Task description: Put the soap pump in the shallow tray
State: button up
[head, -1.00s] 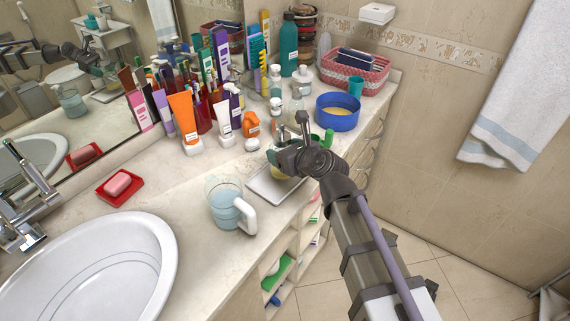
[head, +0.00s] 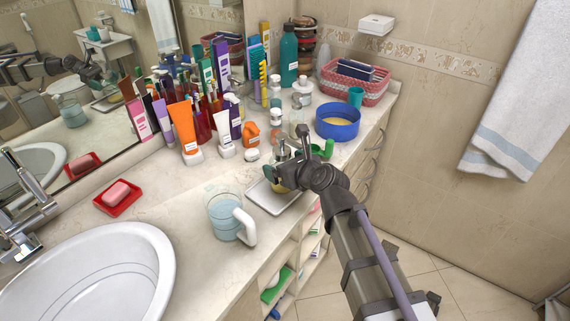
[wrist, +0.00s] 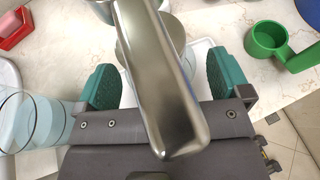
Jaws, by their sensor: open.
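The soap pump shows in the wrist view as a large metallic spout (wrist: 160,70) close to the camera, with its rounded body partly hidden behind it. In the head view a little of its yellowish lower body (head: 281,187) shows over the tray, below my gripper. The shallow white tray (head: 265,203) lies near the counter's front edge; its rim also shows in the wrist view (wrist: 203,46). My gripper (head: 282,174) is open, its green finger pads (wrist: 163,80) on either side of the pump with visible gaps. The pump's base contact is hidden.
A clear mug (head: 226,217) stands just left of the tray. A green scoop-like cup (head: 322,150) and a blue round bowl (head: 337,122) are to the right and behind. Several bottles and tubes crowd the back. The sink (head: 85,272) lies at the left.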

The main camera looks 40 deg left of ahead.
jog(key=p+v, duration=0.4)
jog(key=v, duration=0.8)
jog(key=w+d+f+n+h, duration=0.25)
jog(key=d+n, duration=0.25)
jog(key=d, duration=0.3)
jog(key=w+d+f+n+g+h, duration=0.1)
jog(key=w+d+f+n+h, duration=0.2)
jog(key=d, duration=0.5)
jog(key=w+d+f+n+h, duration=0.1)
jog(key=d+f+n+h, duration=0.15)
jog(key=d+n, duration=0.45)
jog(key=s+d+f+n+g+h, duration=0.1)
jog(key=d+n+h, duration=0.1)
jog(key=d, duration=0.7)
jog(key=s+d+f+n+g+h, duration=0.1)
jog(key=d+n, duration=0.3)
jog(key=d, duration=0.6)
jog(key=shift+s+d+f+n+g+h, duration=0.3)
jog(key=shift+s+n+g+h, duration=0.1)
jog(key=shift+s+g+h, duration=0.45)
